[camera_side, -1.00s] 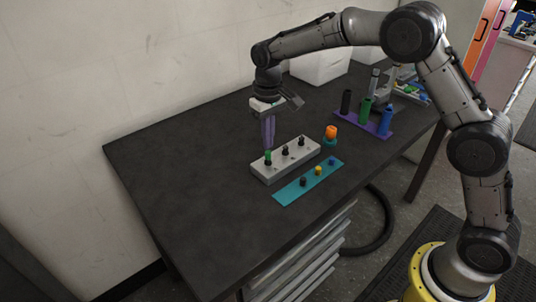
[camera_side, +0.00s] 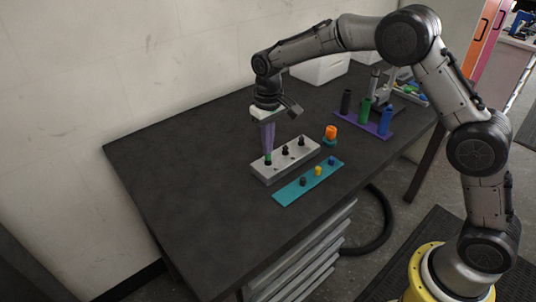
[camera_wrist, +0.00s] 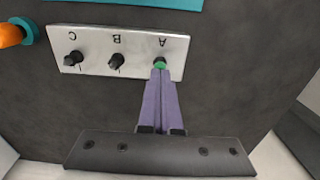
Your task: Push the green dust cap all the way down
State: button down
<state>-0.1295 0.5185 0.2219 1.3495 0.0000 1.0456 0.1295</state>
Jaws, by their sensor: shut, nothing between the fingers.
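The green dust cap (camera_wrist: 160,64) sits on the valve at position A of the grey block (camera_wrist: 90,43). In the side view the cap (camera_side: 268,156) is a small green band at the block's left end, mostly covered by my fingers. My gripper (camera_side: 268,150) is shut and empty, its purple fingers pointing down with the tips at the cap. In the wrist view the fingertips (camera_wrist: 160,72) overlap the cap's near edge; I cannot tell whether they touch it or how far down it sits.
A teal strip (camera_side: 292,191) with small black, yellow and blue caps lies in front of the block. An orange piece on a teal base (camera_side: 331,132) and a purple rack (camera_side: 372,128) of tubes stand to the right. The table's left side is clear.

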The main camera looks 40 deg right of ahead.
jog(key=shift+s+f, duration=0.1)
jog(key=shift+f, duration=0.4)
jog(key=shift+r, duration=3.3)
